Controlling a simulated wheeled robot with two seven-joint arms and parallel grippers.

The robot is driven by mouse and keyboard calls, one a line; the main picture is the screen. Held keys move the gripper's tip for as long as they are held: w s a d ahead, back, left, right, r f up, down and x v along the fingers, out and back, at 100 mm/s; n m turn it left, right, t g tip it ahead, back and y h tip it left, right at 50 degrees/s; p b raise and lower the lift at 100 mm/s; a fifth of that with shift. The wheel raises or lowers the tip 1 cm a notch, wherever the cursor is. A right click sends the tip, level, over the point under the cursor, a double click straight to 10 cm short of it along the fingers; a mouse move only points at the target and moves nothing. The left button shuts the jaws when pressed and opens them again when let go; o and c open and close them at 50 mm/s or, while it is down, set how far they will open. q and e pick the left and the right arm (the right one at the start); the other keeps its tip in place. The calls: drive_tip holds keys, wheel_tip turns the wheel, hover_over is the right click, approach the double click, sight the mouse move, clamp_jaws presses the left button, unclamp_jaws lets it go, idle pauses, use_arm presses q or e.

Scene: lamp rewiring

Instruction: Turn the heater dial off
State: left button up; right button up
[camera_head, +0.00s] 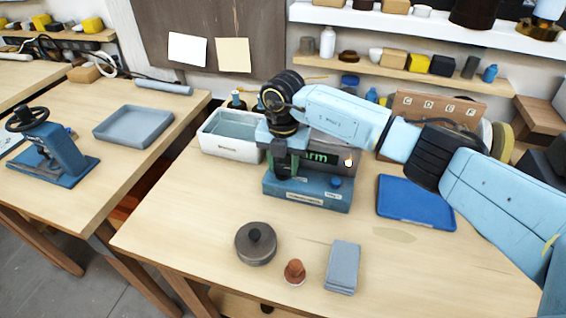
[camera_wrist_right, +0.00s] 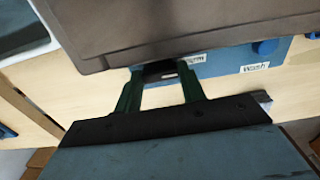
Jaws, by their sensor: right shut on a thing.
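The heater unit (camera_head: 306,190) is a blue box with a dark upper part on the bench, showing green lettering that ends in "arm" and a small lit lamp. My right gripper (camera_head: 283,172) points down at its left front. In the right wrist view, the green fingers of my right gripper (camera_wrist_right: 163,88) are closed around a small dark dial (camera_wrist_right: 160,69) with a pale mark. The fingers hide part of it. A label ending in "rm" is beside it. A blue knob (camera_wrist_right: 265,47) sits above a "Wash" label, apart from the fingers. My left gripper is out of view.
A white basin (camera_head: 232,147) stands close left of the heater unit. A blue tray (camera_head: 415,203) lies to the right.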

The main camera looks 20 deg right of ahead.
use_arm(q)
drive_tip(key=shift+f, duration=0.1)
use_arm(e)
drive_tip(key=shift+n, duration=0.3)
drive_tip(key=n+b, duration=0.2)
drive_tip(key=n, duration=0.4)
drive_tip(key=shift+b, duration=0.3)
drive_tip(key=n+b, duration=0.2)
drive_tip(key=n, duration=0.3)
drive_tip(key=shift+n, duration=0.4)
drive_tip(key=shift+n+b, duration=0.35)
drive_tip(key=shift+n, duration=1.25)
drive_tip(key=shift+n+b, duration=0.4)
drive_tip(key=shift+n, duration=0.2)
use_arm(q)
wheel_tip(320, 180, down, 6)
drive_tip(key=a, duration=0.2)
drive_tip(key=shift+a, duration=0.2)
use_arm(e)
drive_tip(key=shift+n, duration=0.3)
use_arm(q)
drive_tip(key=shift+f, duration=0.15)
use_arm(e)
drive_tip(key=shift+n, duration=0.3)
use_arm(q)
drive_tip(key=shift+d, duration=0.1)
